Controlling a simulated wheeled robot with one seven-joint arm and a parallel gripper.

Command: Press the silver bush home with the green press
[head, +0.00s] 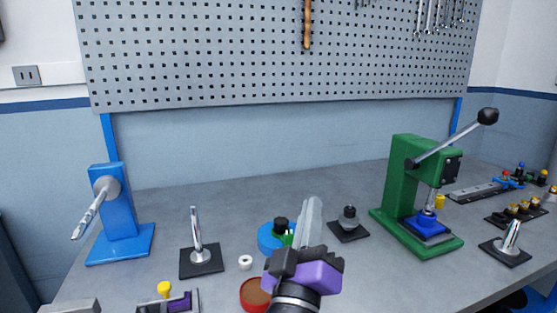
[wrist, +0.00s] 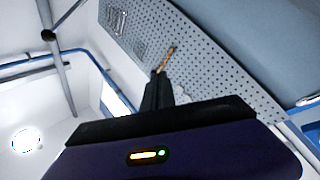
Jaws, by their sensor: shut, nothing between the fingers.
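The green press (head: 403,180) stands on the right half of the bench. Its lever (head: 450,138) slants up to the right and ends in a black knob (head: 488,116). A blue piece (head: 432,227) sits on the press base under the silver ram (head: 431,198). I cannot make out the silver bush for certain there; it is too small or hidden. My gripper (head: 311,204) is left of the press, in the middle of the view, fingers together and pointing up, apart from the press. In the wrist view its fingers (wrist: 158,88) are shut and empty.
A blue stand (head: 118,215) with a silver spike is at the left. Black-based posts (head: 201,260), a white ring (head: 245,262), a blue round holder (head: 269,238) and a dark fixture (head: 348,229) lie between. Another post (head: 508,245) stands right of the press. The back of the bench is clear.

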